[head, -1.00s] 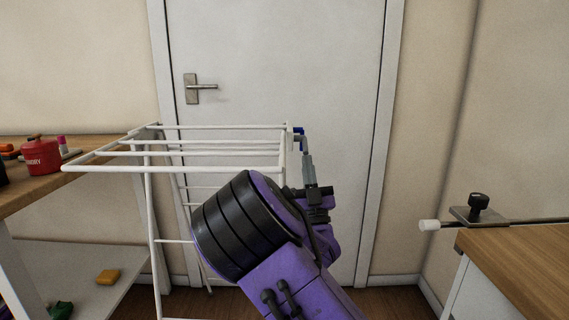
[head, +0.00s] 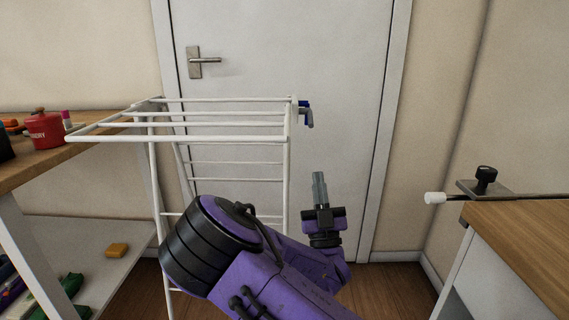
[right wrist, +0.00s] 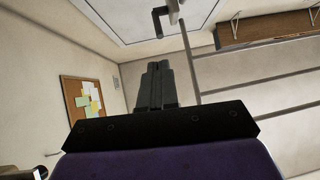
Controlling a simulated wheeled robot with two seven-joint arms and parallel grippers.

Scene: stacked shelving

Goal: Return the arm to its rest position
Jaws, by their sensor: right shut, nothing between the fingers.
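My right arm is purple and black and rises from the bottom of the head view. Its gripper (head: 319,188) points up, with its fingers together and nothing between them. It stands in front of the white door, just right of the drying rack (head: 210,138) and apart from it. A small blue and grey item (head: 306,113) hangs at the rack's right end, above the gripper. In the right wrist view the shut fingers (right wrist: 156,82) point away from the camera. My left gripper is out of view.
The white door (head: 340,70) is behind the rack. A wooden-topped shelf (head: 75,150) on the left holds a red canister (head: 44,130); a yellow block (head: 117,250) lies on its lower shelf. A wooden table (head: 520,230) with a clamped rod (head: 484,188) stands right.

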